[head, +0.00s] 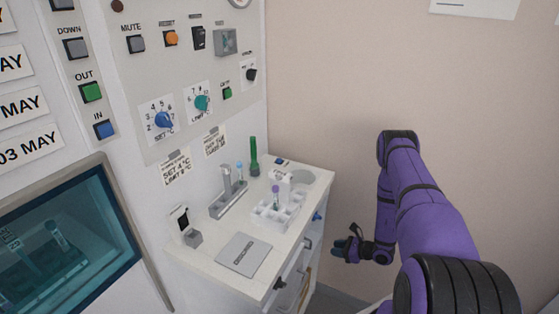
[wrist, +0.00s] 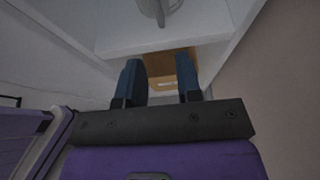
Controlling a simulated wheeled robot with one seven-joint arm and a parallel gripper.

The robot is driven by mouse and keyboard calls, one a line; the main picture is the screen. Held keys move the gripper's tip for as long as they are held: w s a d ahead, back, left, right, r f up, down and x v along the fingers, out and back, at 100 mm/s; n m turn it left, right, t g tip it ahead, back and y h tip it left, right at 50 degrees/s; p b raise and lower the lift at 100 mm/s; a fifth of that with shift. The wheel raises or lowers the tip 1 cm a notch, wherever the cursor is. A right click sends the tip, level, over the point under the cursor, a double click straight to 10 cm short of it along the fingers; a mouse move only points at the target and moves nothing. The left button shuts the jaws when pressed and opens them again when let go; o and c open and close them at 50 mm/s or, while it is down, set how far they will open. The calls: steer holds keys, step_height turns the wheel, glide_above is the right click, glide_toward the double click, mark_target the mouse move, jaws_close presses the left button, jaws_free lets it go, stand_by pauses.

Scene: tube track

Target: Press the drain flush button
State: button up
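My gripper (head: 345,247) hangs low at the right of the white counter unit (head: 215,255), in front of the pink wall. In the wrist view my gripper (wrist: 161,85) has its two dark blue fingers apart with nothing between them. I cannot make out any label reading drain flush. A small blue part (head: 318,216) sits on the counter unit's right side, above my gripper. A small dark blue item (head: 281,161) lies at the counter's back edge by a round basin (head: 304,177). I cannot tell whether either is the button.
The counter bears a white tube rack (head: 278,212), a green tube (head: 254,157), a grey stand (head: 228,192) and a grey discard plate (head: 243,254). A control panel (head: 190,60) is behind. The wrist view shows a brown box (wrist: 172,72) beyond my fingers.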

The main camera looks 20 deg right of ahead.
jaws_close()
stand_by(1.5)
